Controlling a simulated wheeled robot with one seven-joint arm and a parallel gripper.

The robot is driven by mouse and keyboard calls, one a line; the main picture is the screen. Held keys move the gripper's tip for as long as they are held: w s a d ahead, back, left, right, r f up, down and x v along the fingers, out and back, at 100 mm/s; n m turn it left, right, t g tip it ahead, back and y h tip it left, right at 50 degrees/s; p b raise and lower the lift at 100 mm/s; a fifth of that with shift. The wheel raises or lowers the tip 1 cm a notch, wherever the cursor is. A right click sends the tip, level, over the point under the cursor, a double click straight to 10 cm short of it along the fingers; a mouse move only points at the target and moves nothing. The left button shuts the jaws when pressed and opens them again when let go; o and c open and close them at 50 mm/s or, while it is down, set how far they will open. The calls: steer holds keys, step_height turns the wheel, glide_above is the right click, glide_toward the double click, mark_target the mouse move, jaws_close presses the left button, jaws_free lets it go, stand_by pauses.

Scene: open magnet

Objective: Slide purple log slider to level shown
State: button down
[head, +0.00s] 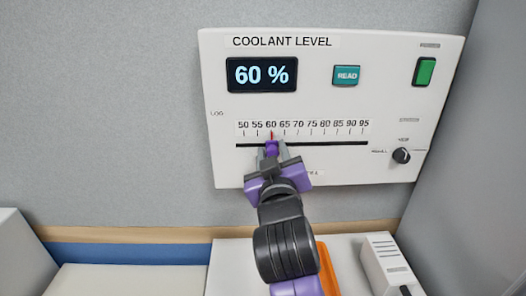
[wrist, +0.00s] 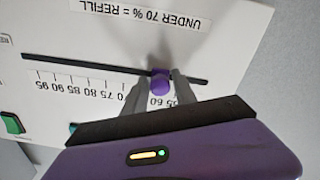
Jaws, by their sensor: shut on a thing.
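The purple log slider (head: 271,148) sits on the black slot (head: 330,143) of the white coolant panel (head: 225,100). Its red pointer stands at about the 60 mark of the 50 to 95 scale. The display (head: 262,75) reads 60 %. My gripper (head: 270,153) is shut on the slider knob, with one finger on each side. In the wrist view the purple knob (wrist: 160,83) shows between the two grey fingertips of my gripper (wrist: 158,90), and the scale appears upside down.
A teal READ button (head: 346,75), a green switch (head: 425,71) and a black knob (head: 401,155) are on the panel. The slot is clear to the right of the slider. Below are an orange item (head: 326,270) and a white device (head: 388,265).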

steer(key=shift+a, duration=0.1)
steer(key=c, duration=1.2)
jaws_free()
steer(key=s+b, duration=0.2)
steer(key=s, duration=0.6)
steer(key=shift+w, duration=0.1)
